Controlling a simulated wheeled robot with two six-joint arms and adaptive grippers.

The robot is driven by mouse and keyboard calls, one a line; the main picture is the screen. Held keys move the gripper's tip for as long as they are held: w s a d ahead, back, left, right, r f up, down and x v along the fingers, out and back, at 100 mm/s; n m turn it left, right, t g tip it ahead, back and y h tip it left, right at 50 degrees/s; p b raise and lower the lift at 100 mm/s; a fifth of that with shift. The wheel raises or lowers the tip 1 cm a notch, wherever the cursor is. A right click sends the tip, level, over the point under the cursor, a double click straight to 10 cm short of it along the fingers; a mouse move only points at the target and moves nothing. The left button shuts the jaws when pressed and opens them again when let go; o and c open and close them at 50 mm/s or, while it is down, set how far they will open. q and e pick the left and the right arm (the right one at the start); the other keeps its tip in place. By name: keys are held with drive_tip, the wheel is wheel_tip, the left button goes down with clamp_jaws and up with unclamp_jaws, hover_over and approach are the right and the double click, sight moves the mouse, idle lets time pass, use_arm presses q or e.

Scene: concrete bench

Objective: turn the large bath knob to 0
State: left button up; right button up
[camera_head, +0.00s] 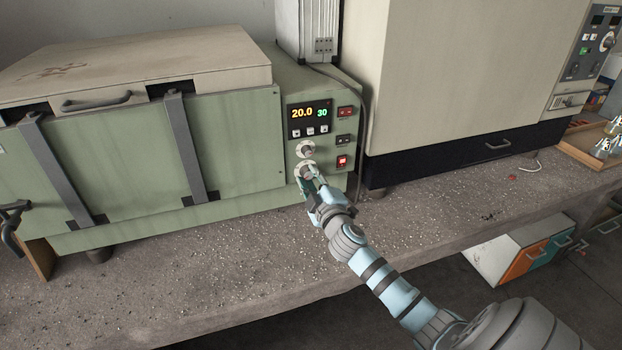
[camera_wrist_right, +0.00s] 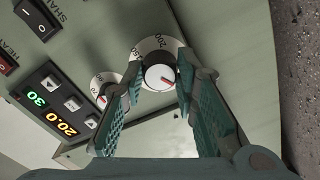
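The large bath knob (camera_wrist_right: 160,77) has a white cap with a red pointer line and a dark body. It stands on a white dial ring (camera_wrist_right: 147,47) where the marks 150 and 200 show. My right gripper (camera_wrist_right: 161,82) has one finger on each side of this knob, and both fingertips appear to touch it. In the head view my right gripper (camera_head: 309,184) is at the lower knob (camera_head: 306,171) of the green bath's panel and partly hides it. A smaller knob (camera_wrist_right: 103,98) with its own dial is beside it, above it in the head view (camera_head: 306,150). My left gripper is not in view.
The green bath (camera_head: 110,170) with a beige lid fills the left. A large beige cabinet (camera_head: 460,70) stands to the right. The bench front (camera_head: 230,270) is clear.

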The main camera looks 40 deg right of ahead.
drive_tip(key=o, duration=0.4)
drive_tip(key=shift+o, duration=0.2)
drive_tip(key=v, duration=1.2)
